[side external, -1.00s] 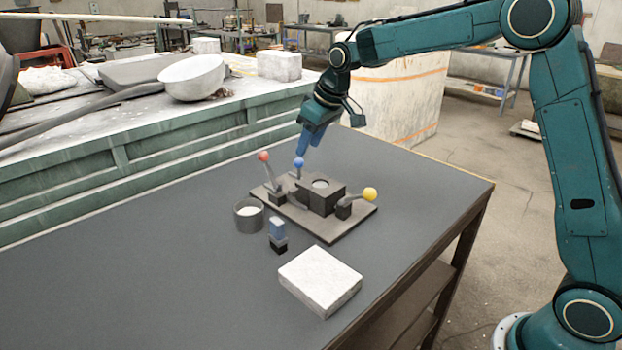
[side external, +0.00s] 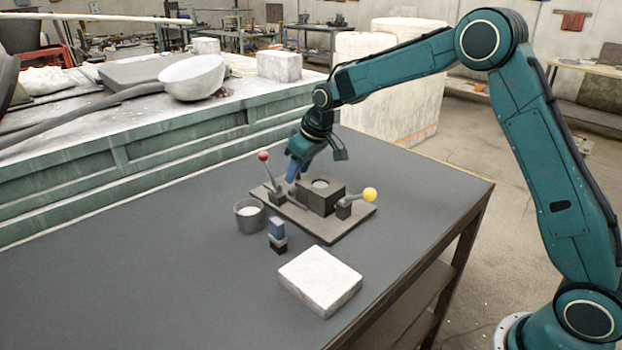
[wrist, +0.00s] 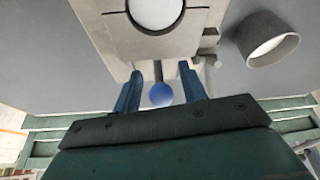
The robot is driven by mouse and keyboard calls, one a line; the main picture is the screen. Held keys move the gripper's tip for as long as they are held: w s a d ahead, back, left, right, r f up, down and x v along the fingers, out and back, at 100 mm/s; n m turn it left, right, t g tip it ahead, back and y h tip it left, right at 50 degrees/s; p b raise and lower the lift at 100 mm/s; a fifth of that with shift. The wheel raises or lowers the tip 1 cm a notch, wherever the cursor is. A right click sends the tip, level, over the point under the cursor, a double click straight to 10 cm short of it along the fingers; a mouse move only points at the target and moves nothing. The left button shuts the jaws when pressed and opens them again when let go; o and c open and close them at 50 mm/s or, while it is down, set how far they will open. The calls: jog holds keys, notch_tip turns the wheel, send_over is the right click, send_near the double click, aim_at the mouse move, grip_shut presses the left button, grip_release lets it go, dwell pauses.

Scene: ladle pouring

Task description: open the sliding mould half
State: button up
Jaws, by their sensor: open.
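The dark mould block (side external: 313,201) stands on a base plate (side external: 330,234), with a round pale opening in its top. In the wrist view the mould top (wrist: 190,22) shows a thin seam across the opening, the two halves close together. A blue ball knob (wrist: 161,95) on a short stem lies between the two blue fingers of my gripper (wrist: 163,80). The gripper is open, with a gap on both sides of the ball. In the side view my gripper (side external: 296,172) is low behind the mould and hides the blue knob.
A red-knobbed lever (side external: 263,156) stands left of my gripper, and a yellow-knobbed lever (side external: 370,194) stands at the plate's right. A grey cup (side external: 249,221), a small blue-and-black block (side external: 277,229) and a white slab (side external: 319,281) are in front. The table's left side is clear.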

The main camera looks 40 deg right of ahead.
grip_shut()
jog(key=shift+w, duration=0.1)
jog(key=shift+w+a+r, duration=0.1)
jog(key=shift+w, duration=1.95)
jog(key=shift+w+a+r, duration=0.1)
jog(key=shift+w, duration=1.9)
grip_release()
jog(key=shift+f, duration=0.1)
jog(key=shift+s, duration=0.1)
